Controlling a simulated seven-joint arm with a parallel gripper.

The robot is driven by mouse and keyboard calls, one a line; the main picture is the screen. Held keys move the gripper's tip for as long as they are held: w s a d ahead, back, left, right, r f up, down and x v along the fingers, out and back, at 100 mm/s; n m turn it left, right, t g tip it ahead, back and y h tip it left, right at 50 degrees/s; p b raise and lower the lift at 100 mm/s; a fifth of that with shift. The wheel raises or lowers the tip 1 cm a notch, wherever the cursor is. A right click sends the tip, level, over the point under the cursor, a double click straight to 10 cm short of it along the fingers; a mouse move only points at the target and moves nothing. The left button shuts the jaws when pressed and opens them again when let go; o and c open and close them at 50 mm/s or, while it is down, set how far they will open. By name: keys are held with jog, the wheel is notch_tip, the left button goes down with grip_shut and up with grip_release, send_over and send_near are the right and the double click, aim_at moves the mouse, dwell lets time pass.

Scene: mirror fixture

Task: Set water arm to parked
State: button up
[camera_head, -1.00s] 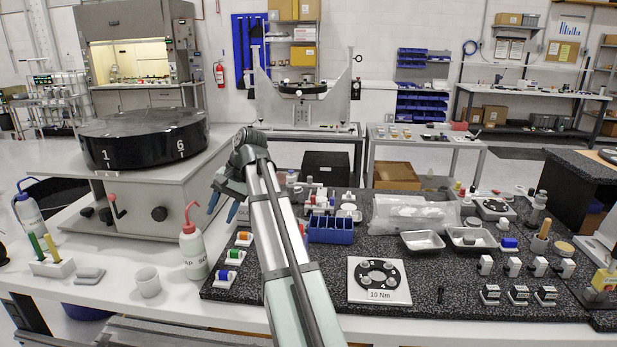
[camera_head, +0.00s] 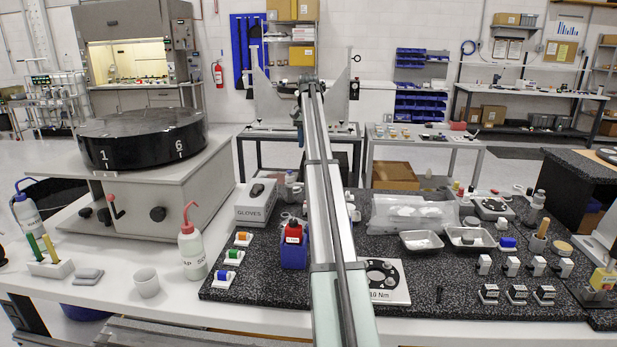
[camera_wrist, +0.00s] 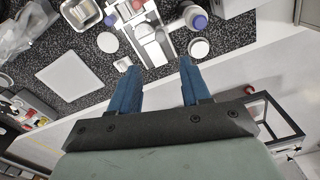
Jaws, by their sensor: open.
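No part in view is labelled as the water arm, and I cannot tell for sure which part it is. A lever with a red knob (camera_head: 114,206) sticks up at the front of the white machine (camera_head: 180,190) on the left, under its large black round top (camera_head: 143,141). My gripper (camera_wrist: 158,68) is open and empty in the wrist view, its blue fingers apart above the far part of the bench. In the head view it is at the far end of my arm, partly hidden, well to the right of the machine and apart from the lever.
A red-capped wash bottle (camera_head: 192,240) and white cup (camera_head: 147,285) stand before the machine. A gloves box (camera_head: 256,203) is at its right. The black mat (camera_head: 440,297) holds metal trays (camera_head: 421,241) and small parts. A purple-capped bottle (camera_wrist: 193,17) is near my fingers.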

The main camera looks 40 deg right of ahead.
notch_tip(320, 180, down, 14)
jog(key=shift+r, duration=0.1)
dwell(0.5)
jog(key=shift+c, duration=0.2)
grip_shut()
dwell(0.4)
